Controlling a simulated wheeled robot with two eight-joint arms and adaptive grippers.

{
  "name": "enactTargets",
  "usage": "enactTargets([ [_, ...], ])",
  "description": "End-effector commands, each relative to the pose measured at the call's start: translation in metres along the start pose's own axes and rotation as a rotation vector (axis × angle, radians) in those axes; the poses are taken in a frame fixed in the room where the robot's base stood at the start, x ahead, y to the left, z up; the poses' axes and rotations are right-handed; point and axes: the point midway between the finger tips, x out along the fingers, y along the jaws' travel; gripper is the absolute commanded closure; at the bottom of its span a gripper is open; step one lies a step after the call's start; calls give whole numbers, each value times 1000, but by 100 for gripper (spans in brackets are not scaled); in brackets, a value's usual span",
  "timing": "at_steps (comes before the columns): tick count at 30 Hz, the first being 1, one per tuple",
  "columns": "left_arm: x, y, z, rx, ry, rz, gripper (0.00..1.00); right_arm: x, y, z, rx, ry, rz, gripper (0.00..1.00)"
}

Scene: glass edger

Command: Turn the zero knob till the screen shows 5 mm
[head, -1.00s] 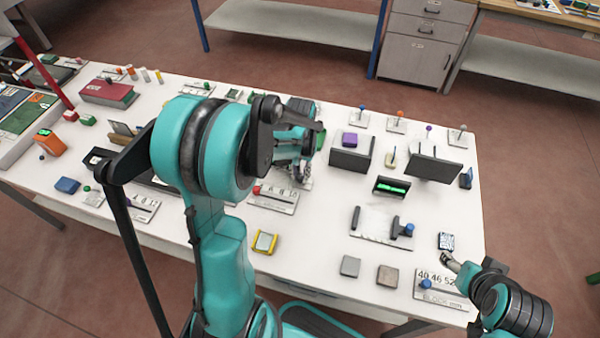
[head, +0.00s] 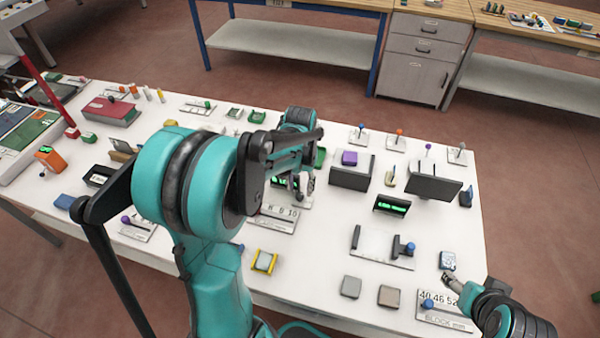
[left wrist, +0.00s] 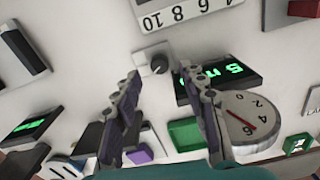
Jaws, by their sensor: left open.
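In the left wrist view a black round knob (left wrist: 158,64) sits on a small pale block, likely the zero knob. A dark screen (left wrist: 240,74) with green characters stands beside it, upside down in this view. A 5 and an m can be made out, but one finger covers part of the readout. My left gripper (left wrist: 160,72) is open, with its fingertips on either side of the knob in this view. I cannot tell whether they touch it. In the head view my left gripper (head: 300,186) is partly hidden by its arm. My right gripper (head: 449,281) is at the table's right front.
A round dial gauge (left wrist: 249,120) and a green tray (left wrist: 186,135) lie close to the left fingers. A numbered scale plate (left wrist: 185,14) is beyond the knob. Another green-lit screen (head: 391,204) stands to the right.

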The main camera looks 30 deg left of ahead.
Motion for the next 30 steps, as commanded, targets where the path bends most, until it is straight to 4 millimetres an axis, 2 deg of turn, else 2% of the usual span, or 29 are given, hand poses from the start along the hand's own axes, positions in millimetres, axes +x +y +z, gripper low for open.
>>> enactTargets([
  [1, -12, 0, 0, 0, 0, 0, 58, 0, 0, 0, 0, 0, 0, 37],
  [6, -50, 0, 0, 0, 0, 0, 58, 0, 0, 0, 0, 0, 0, 37],
  [12, -78, 0, 0, 0, 0, 0, 58, 0, 0, 0, 0, 0, 0, 37],
  [17, -86, 0, 0, 0, 0, 0, 58, 0, 0, 0, 0, 0, 0, 37],
  [30, -86, 0, 0, 0, 0, 0, 58, 0, 0, 0, 0, 0, 0, 37],
])
